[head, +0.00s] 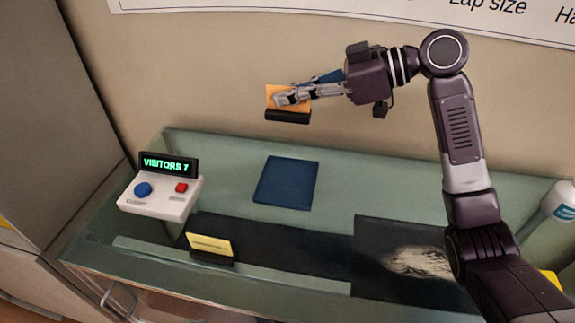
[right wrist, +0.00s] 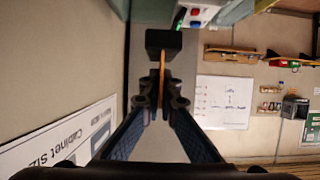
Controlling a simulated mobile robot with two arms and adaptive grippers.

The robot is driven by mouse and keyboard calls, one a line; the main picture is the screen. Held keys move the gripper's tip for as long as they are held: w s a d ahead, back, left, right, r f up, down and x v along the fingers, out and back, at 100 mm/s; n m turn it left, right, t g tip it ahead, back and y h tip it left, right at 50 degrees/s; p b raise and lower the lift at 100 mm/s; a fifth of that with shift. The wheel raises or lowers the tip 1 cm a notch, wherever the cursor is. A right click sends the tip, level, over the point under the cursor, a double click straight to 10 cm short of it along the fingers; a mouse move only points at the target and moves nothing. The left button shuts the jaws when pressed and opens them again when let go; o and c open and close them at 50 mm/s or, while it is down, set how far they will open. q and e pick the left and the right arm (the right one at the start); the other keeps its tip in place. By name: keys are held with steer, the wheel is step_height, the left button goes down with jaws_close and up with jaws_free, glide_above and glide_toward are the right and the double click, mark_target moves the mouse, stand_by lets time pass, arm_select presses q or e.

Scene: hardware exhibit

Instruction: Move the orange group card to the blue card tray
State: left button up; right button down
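The orange group card (head: 287,98), in a black holder base, is up in the air above the back of the glass counter. My right gripper (head: 283,98) is shut on it. In the right wrist view the card (right wrist: 162,70) shows edge-on between the fingertips (right wrist: 160,95), with its black base beyond. The blue card tray (head: 286,183) lies flat and empty on the counter, below the held card in the head view. My left gripper is in neither view.
A white counter box (head: 160,192) with a lit "VISITORS 7" display stands left of the tray. A yellow card (head: 209,245) in a black base stands in front. A white cylinder (head: 557,205) is at the right. The counter around the tray is clear.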

step_height(320, 180, down, 13)
steer(key=p, duration=0.3)
steer(key=shift+p, duration=0.3)
step_height(320, 180, down, 4)
steer(key=shift+f+p, duration=0.1)
steer(key=shift+p, duration=0.55)
steer(key=shift+f, duration=0.2)
steer(key=shift+f, duration=0.2)
steer(key=c, duration=2.2)
jaws_free()
steer(key=shift+o, duration=0.2)
